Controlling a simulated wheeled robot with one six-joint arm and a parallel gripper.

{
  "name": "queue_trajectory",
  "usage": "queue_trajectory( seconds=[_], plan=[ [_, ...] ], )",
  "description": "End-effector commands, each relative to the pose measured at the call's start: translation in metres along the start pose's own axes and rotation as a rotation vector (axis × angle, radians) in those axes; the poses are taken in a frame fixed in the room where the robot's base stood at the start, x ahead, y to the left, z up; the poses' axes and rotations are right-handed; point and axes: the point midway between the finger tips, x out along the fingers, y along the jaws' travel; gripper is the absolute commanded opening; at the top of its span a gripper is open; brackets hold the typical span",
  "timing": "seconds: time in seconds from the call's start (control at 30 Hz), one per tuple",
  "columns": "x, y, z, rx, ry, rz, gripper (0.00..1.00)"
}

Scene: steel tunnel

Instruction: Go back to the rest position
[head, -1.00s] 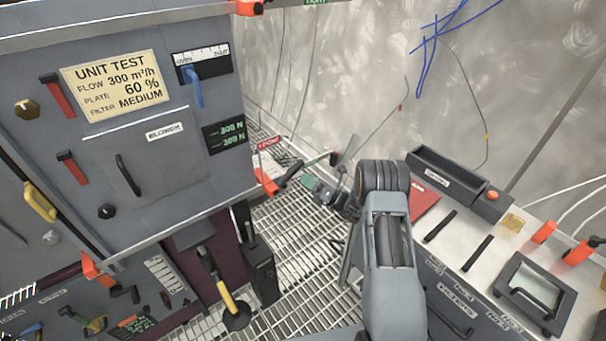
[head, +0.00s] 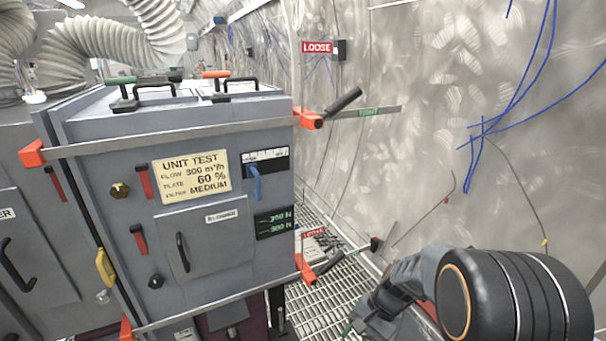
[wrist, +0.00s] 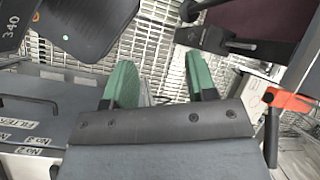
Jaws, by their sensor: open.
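My gripper shows in the wrist view (wrist: 160,85) with two green fingers apart and nothing between them. Metal grating lies beyond the fingers. In the head view my arm is at the lower right, its large dark joint close to the camera. The gripper end is low in that view and mostly hidden behind the arm and the picture's lower edge.
A grey cabinet (head: 215,245) with a "UNIT TEST" label (head: 191,176) fills the left. A long bar with orange ends (head: 170,137) crosses its top. A "LOOSE" sign (head: 317,47) is on the steel wall. Grating floor (head: 335,312) lies between cabinet and wall. An orange-and-black handle (wrist: 285,100) is at right in the wrist view.

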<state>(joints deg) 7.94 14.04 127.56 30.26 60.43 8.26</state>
Motion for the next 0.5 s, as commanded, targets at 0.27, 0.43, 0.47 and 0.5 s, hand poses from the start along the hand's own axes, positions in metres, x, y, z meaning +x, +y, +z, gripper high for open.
queue_trajectory(
  seconds=[0.27, 0.43, 0.47, 0.5],
  plan=[
    [-0.101, 0.029, 0.063, -0.531, 0.407, 0.299, 0.52],
    [-0.139, 0.03, 0.094, -0.637, 0.556, 0.348, 0.52],
    [-0.144, 0.029, 0.099, -0.647, 0.575, 0.345, 0.52],
    [-0.149, 0.027, 0.104, -0.658, 0.598, 0.337, 0.52]
  ],
)
